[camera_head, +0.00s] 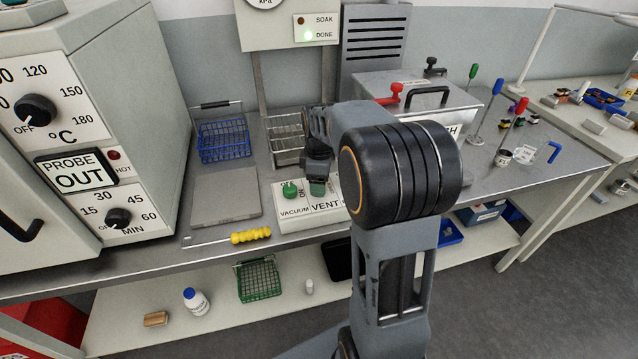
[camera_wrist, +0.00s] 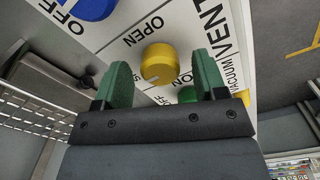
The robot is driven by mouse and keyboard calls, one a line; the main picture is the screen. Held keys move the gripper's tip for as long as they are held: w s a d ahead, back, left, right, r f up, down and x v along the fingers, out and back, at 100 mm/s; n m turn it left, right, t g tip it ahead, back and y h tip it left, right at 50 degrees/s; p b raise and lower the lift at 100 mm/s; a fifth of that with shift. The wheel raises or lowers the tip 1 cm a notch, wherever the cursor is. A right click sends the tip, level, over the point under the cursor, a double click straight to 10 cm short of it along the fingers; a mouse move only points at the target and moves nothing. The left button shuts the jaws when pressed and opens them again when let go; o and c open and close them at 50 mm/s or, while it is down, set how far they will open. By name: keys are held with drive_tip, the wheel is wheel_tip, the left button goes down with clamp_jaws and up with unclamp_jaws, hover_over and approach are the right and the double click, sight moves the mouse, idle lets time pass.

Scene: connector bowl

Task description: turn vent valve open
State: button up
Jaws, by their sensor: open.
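The white valve panel (camera_head: 310,218) labelled VACUUM and VENT lies near the front of the steel bench. In the wrist view, the yellow knob (camera_wrist: 159,64) sits beside the word OPEN, with VENT printed further right. A pale mark on the knob points to the lower left, near a partly hidden label starting with S. My gripper (camera_wrist: 161,68) is open, its green-padded fingers on either side of the yellow knob, with gaps visible. In the head view my gripper (camera_head: 317,186) is over the panel and the yellow knob is hidden.
A green knob (camera_head: 291,190) is left on the panel, and a blue knob (camera_wrist: 91,8) shows in the wrist view. A wire basket (camera_head: 289,140) and a blue basket (camera_head: 223,140) stand behind. A yellow-handled tool (camera_head: 250,235) lies at the bench edge.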

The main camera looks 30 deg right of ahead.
drive_tip(key=shift+f, duration=0.35)
drive_tip(key=c, duration=0.9)
